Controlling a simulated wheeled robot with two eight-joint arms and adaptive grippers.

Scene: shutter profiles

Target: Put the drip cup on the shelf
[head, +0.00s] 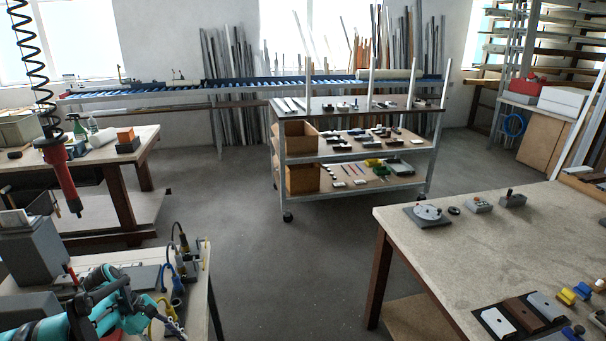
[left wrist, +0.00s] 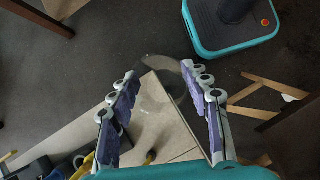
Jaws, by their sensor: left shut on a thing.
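My left gripper (left wrist: 160,75) is seen from behind in the left wrist view, its two jointed fingers spread wide. It is shut on a thin, greyish see-through round thing (left wrist: 166,70), which looks like the drip cup; its outline is faint. In the head view my left gripper (head: 170,322) is low at the left, by the front of a cluttered bench (head: 205,262); the cup cannot be made out there. A wheeled shelf trolley (head: 352,147) stands mid-room; its shelves hold small parts and brown boxes. My right gripper is not in view.
The bench by my left arm carries a grey box (head: 38,248), cables and small tools. A worktable (head: 480,225) with parts fills the right. A red tool (head: 63,175) hangs from a coiled hose. Open floor (head: 290,280) lies between the bench and worktable.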

